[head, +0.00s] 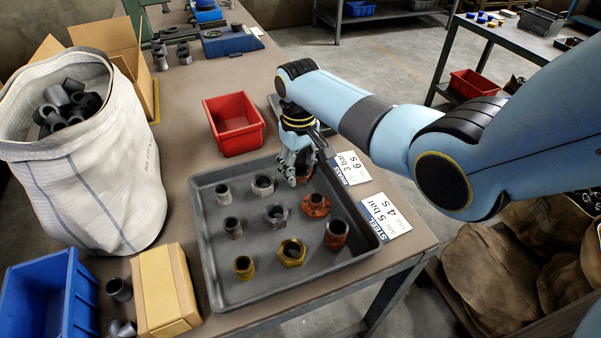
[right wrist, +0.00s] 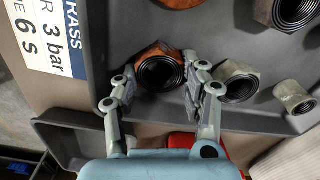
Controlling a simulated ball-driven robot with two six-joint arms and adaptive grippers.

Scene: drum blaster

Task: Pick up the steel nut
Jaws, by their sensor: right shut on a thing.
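My right gripper (head: 300,173) is at the back right of the grey tray (head: 204,245). In the right wrist view its fingers (right wrist: 160,90) are shut on a rust-brown hex nut (right wrist: 158,67), one on each side. I cannot tell whether that nut is lifted. A grey, steel-looking hex nut (head: 263,185) stands in the tray just left of the gripper. In the right wrist view this grey nut (right wrist: 238,82) is just outside the right finger. A second grey nut (head: 277,214) stands at the tray's middle. My left gripper is not in view.
Rust-brown fittings (head: 316,205), yellow fittings (head: 292,252) and small grey fittings (head: 232,228) stand in the tray. A red bin (head: 234,123) is behind it. Cards (head: 385,214) lie at the right. A white sack (head: 85,170), blue bin (head: 48,300) and cardboard box (head: 163,290) stand left.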

